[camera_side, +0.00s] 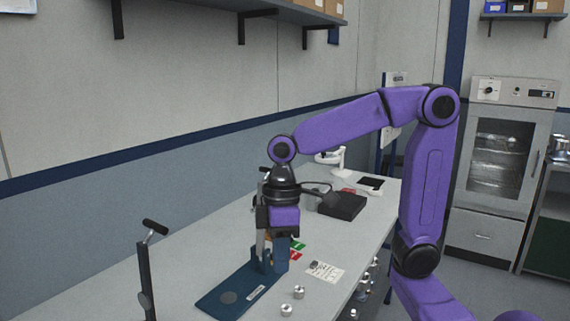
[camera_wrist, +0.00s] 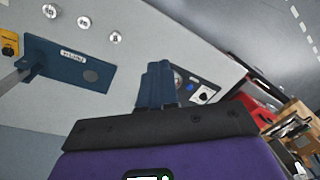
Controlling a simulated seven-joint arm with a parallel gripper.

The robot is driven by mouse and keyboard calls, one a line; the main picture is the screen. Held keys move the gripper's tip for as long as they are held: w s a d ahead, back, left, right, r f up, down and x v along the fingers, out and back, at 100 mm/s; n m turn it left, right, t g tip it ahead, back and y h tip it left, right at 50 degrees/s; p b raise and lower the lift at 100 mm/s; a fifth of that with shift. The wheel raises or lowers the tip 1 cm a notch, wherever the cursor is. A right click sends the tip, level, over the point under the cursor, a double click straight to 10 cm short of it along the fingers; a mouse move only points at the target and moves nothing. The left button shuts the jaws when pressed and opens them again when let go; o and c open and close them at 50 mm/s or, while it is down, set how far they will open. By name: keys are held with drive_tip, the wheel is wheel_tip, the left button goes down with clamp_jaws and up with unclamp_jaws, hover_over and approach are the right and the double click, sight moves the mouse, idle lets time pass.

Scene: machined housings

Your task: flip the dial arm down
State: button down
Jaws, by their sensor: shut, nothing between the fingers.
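A flat blue plate (camera_side: 225,298) with a white label and a dark round disc lies on the bench; it also shows in the wrist view (camera_wrist: 66,68). At its far end a grey bar (camera_side: 260,238) stands upright, largely hidden behind my gripper; it looks like the dial arm. In the wrist view this bar (camera_wrist: 12,78) runs off the left edge from a blue bracket. My gripper (camera_side: 281,258) points down close beside the bracket, and the side view does not show whether they touch. Its blue fingers (camera_wrist: 157,85) are shut together and empty in the wrist view.
A dark post with a black cross handle (camera_side: 153,228) stands at the front left. Several small metal knobs (camera_side: 299,292) and a printed card (camera_side: 325,271) lie right of the plate. A black box (camera_side: 342,206) sits farther back. The bench left of the plate looks clear.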

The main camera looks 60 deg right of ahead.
drive_tip(key=w+d+r+m+y, duration=0.1)
drive_tip(key=w+d+r+m, duration=0.15)
drive_tip(key=w, duration=0.35)
drive_tip(key=w+d+r+m+y, duration=0.1)
drive_tip(key=w+d+r, duration=0.25)
drive_tip(key=w, duration=0.25)
drive_tip(key=w+d+r+m+t, duration=0.1)
drive_tip(key=w+d+r, duration=0.1)
drive_tip(key=d, duration=0.5)
drive_tip(key=w+d+r+t+y, duration=0.1)
drive_tip(key=w+d+r, duration=0.1)
drive_tip(key=d, duration=0.6)
drive_tip(key=w+d+r+m+t+y, duration=0.1)
drive_tip(key=w+d+r, duration=0.1)
drive_tip(key=d, duration=0.6)
drive_tip(key=shift+w+d+r+m+t, duration=0.15)
drive_tip(key=shift+w+m+t, duration=0.2)
drive_tip(key=shift+w, duration=0.5)
drive_tip(key=s+d+r+t, duration=0.1)
drive_tip(key=s+d+r, duration=0.1)
drive_tip(key=d, duration=0.9)
drive_tip(key=shift+s+d+r+m, duration=0.15)
drive_tip(key=shift+s+d+m, duration=0.2)
drive_tip(key=shift+s, duration=0.45)
drive_tip(key=shift+a+t, duration=0.2)
drive_tip(key=shift+t, duration=0.05)
